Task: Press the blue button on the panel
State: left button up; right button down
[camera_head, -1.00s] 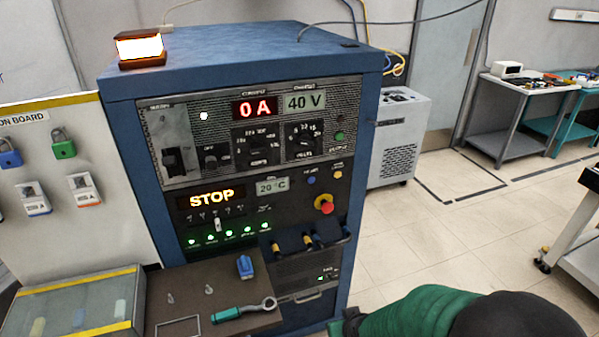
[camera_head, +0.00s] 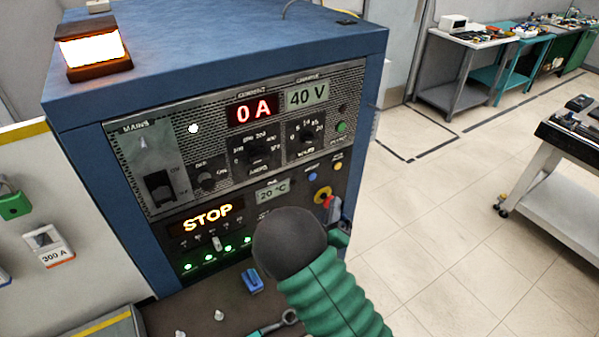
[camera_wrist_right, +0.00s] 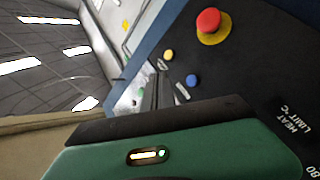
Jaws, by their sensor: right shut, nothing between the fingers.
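The blue button (camera_head: 312,177) is a small round knob on the panel (camera_head: 262,216), right of the "20 °C" display and left of a yellow button (camera_head: 338,166). It also shows in the right wrist view (camera_wrist_right: 192,80), near the fingers and apart from them in the picture. My right gripper (camera_wrist_right: 157,88) is shut and empty, its narrow dark fingers pointing towards the panel. In the head view my right forearm crosses the lower panel, and the gripper (camera_head: 335,209) shows only partly beside the emergency stop. I cannot tell the fingertips' distance from the panel. My left gripper is out of view.
The red emergency stop (camera_wrist_right: 208,20) with its yellow collar sits close to the blue button. A shelf with a blue padlock (camera_head: 251,281) and a wrench (camera_head: 272,326) is below the panel.

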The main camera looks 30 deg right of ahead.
aim_at(312, 176)
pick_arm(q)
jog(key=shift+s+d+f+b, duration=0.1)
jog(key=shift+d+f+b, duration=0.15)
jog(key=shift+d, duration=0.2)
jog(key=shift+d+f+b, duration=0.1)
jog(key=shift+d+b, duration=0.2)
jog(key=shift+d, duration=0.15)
pick_arm(e)
jog(key=w, duration=0.9)
jog(key=shift+d+f, duration=0.3)
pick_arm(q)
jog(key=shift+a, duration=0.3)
pick_arm(e)
jog(key=shift+a, duration=0.3)
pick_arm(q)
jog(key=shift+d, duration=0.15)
pick_arm(e)
jog(key=shift+d, duration=0.2)
jog(key=shift+a, duration=0.1)
